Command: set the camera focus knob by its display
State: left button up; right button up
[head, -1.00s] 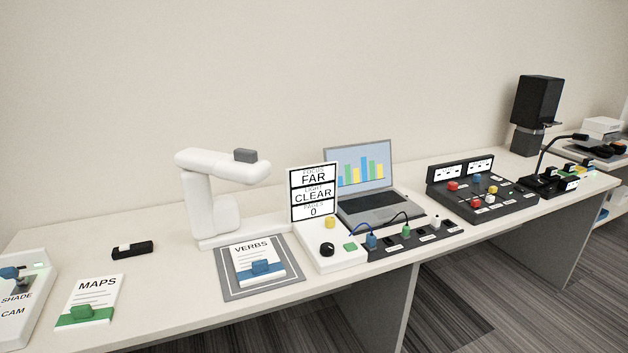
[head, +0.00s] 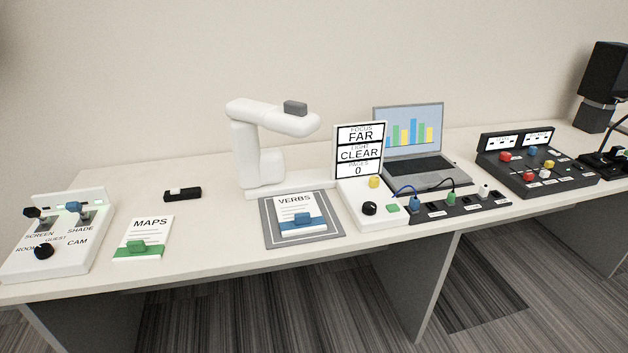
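The focus knob (head: 369,208) is a black round knob on the white control box (head: 378,222), right of the middle in the head view. A yellow button (head: 374,182) and a green button (head: 393,208) are on the same box. The display (head: 360,150) stands upright behind it and reads FOCUS FAR, LIGHT CLEAR, PAGES 0. The white document camera (head: 262,145) stands left of the display, its arm reaching over a grey mat (head: 328,237) with the VERBS booklet (head: 301,214). Neither of my grippers shows in the view.
The MAPS booklet (head: 145,235) and a small black device (head: 183,194) lie to the left. A white switch panel (head: 70,261) is at the far left. A laptop (head: 412,150), a cable strip (head: 470,207) and a mixer console (head: 525,170) stand to the right.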

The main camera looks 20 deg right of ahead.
aim_at(368, 208)
jog(key=z, duration=2.3)
jog(key=i, duration=0.65)
jog(key=u, duration=0.85)
